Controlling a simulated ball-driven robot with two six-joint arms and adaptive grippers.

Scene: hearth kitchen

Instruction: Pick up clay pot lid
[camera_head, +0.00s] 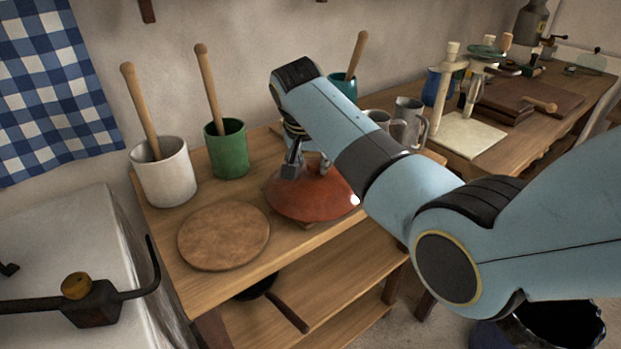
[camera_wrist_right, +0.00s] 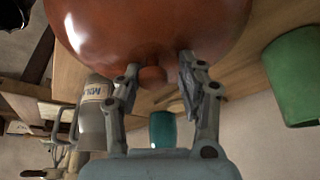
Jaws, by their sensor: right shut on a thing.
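The clay pot lid (camera_head: 302,198) is a glossy reddish-brown dome over the wooden side table in the head view. I cannot tell whether its rim touches the tabletop. My right gripper (camera_head: 304,162) comes down over its top, partly hidden by my arm. In the right wrist view the lid (camera_wrist_right: 150,28) fills the top of the picture, and its small round knob (camera_wrist_right: 152,76) lies between the two fingers of my right gripper (camera_wrist_right: 160,75), which is shut on it. My left gripper is not in view.
A round wooden board (camera_head: 222,236) lies left of the lid. Behind stand a white crock (camera_head: 165,178), a green crock (camera_head: 227,150) and a teal crock (camera_head: 343,86), each with a wooden handle. Metal mugs (camera_head: 409,118) stand right of my forearm. The front table edge is clear.

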